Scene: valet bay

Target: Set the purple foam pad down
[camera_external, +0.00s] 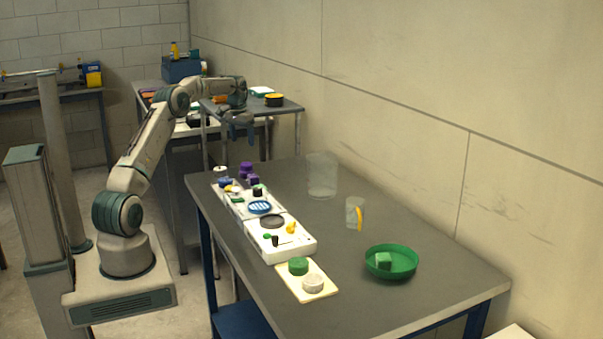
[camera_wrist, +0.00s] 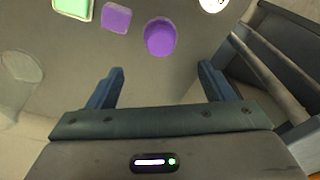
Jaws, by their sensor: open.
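Two purple pieces sit close together on the grey table's far end. In the wrist view one is round and thick (camera_wrist: 160,37) and the other is squarish (camera_wrist: 116,17). In the external view they show as a farther piece (camera_external: 246,168) and a nearer one (camera_external: 253,180). I cannot tell for sure which is the foam pad. My gripper (camera_external: 239,131) hangs above the table's far end, over and beyond the purple pieces. In the wrist view my gripper (camera_wrist: 160,70) is open, with nothing between its blue fingers. Both purple pieces are apart from the fingers.
White trays with small items (camera_external: 258,243) line the table's left side. A cream board (camera_external: 323,291) holds a green and a white round piece. A clear container (camera_external: 322,176), a yellow-handled jug (camera_external: 354,213) and a green bowl (camera_external: 405,264) stand to the right.

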